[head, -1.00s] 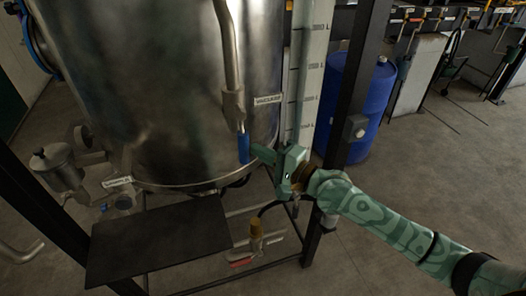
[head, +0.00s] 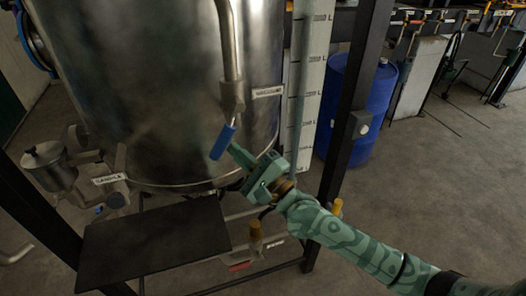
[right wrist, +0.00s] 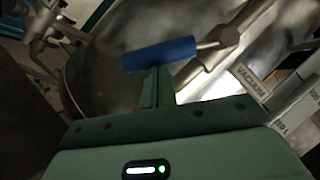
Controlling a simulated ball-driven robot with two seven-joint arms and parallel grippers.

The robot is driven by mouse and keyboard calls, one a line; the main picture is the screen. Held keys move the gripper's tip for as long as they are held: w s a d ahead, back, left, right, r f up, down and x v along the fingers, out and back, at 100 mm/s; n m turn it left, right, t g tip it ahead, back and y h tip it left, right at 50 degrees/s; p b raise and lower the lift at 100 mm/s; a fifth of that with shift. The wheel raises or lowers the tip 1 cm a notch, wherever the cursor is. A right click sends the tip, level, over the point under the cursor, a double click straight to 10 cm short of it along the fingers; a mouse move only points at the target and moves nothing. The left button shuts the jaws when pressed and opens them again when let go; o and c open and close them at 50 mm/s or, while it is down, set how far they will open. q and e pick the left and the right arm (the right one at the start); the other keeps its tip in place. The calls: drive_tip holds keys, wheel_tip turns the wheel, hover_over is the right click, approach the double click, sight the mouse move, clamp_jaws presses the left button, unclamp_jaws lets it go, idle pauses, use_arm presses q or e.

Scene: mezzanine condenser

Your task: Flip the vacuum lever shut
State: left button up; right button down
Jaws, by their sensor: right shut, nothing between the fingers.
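The vacuum lever has a blue handle (head: 223,142) at the foot of a steel pipe on the tank, left of the VACUUM label (head: 268,91). In the head view the handle slants down to the left. My right gripper (head: 234,149) is shut and empty, its fingertips at the handle's right side, seemingly touching it. In the right wrist view the handle (right wrist: 159,54) lies crosswise just beyond the closed fingers (right wrist: 157,86). My left gripper is not in view.
The steel tank (head: 150,80) fills the left and middle. A dark flat plate (head: 150,245) lies below it. A dark post (head: 352,100) stands right of my gripper, with a blue drum (head: 375,100) behind.

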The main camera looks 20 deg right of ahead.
sight(217, 152)
drive_tip(key=m, duration=0.1)
drive_tip(key=a+m+t+b, duration=0.1)
drive_tip(key=a+m+h, duration=0.1)
drive_tip(key=m, duration=0.1)
drive_tip(key=shift+a+r+t+b, duration=0.25)
drive_tip(key=shift+t+b, duration=0.05)
drive_tip(key=shift+t, duration=0.1)
drive_tip(key=a+m+t+h, duration=0.1)
drive_tip(key=m, duration=0.1)
drive_tip(key=a+r+m+t+h+b, duration=0.1)
drive_tip(key=m, duration=0.1)
drive_tip(key=shift+s+r+b, duration=0.1)
drive_tip(key=shift+r+b, duration=0.1)
drive_tip(key=shift+b, duration=0.1)
drive_tip(key=shift+a+r+m+t+h+b, duration=0.45)
drive_tip(key=shift+r+m+h, duration=0.3)
drive_tip(key=shift+m+h, duration=0.8)
drive_tip(key=shift+a+r+m+t+h+b, duration=0.35)
drive_tip(key=shift+a+r+m+h+b, duration=0.5)
drive_tip(key=shift+m, duration=1.2)
drive_tip(key=shift+a+r+m+t+h+b, duration=0.15)
drive_tip(key=shift+r+m+t+h, duration=0.35)
drive_tip(key=shift+m+h, duration=1.15)
drive_tip(key=shift+a+r, duration=0.1)
drive_tip(key=shift+r, duration=0.05)
